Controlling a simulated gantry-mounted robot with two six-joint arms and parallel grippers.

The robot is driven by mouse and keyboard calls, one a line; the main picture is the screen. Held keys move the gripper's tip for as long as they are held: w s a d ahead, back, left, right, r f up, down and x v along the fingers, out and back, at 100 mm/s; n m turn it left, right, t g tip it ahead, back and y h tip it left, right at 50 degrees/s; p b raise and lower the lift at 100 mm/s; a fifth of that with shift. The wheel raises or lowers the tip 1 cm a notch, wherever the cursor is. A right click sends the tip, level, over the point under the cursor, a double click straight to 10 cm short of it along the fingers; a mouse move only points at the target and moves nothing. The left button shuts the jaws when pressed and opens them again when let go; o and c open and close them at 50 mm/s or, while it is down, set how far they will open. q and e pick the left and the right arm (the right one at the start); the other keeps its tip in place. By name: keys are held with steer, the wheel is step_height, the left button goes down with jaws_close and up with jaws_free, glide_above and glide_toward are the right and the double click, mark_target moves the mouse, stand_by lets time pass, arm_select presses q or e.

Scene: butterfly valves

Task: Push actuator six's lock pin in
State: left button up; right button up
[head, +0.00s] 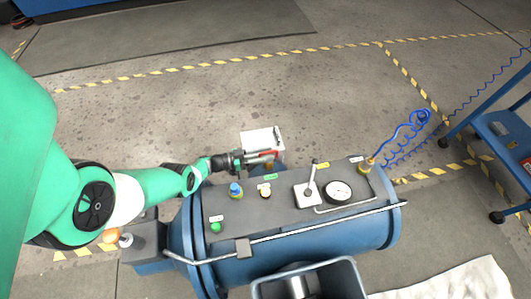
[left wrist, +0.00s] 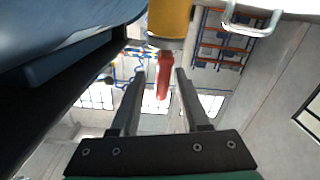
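A red bar (left wrist: 164,78) hangs below a yellow cylinder (left wrist: 169,18) in the left wrist view. It also shows as a red strip (head: 268,153) beside a pale box at the tank's far side in the head view. My left gripper (head: 270,159) reaches there from the left. In the left wrist view its two fingers are apart, with the red bar between them and gaps on both sides. I cannot tell how deep the bar sits between the fingers. No lock pin or actuator number can be made out for sure. My right gripper is not in view.
The pale box (head: 261,138) stands just behind my gripper. The blue tank (head: 330,235) carries a dark panel with a blue knob (head: 235,190), a lever (head: 311,182) and a gauge (head: 339,191). A blue cart (head: 505,150) stands right.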

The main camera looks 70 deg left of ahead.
arm_select(q)
steer(key=shift+r, duration=0.1)
steer(key=shift+s+a, duration=0.1)
steer(key=shift+s, duration=0.05)
steer(key=s, duration=0.7)
steer(key=shift+p, duration=0.45)
steer(key=shift+a, duration=0.15)
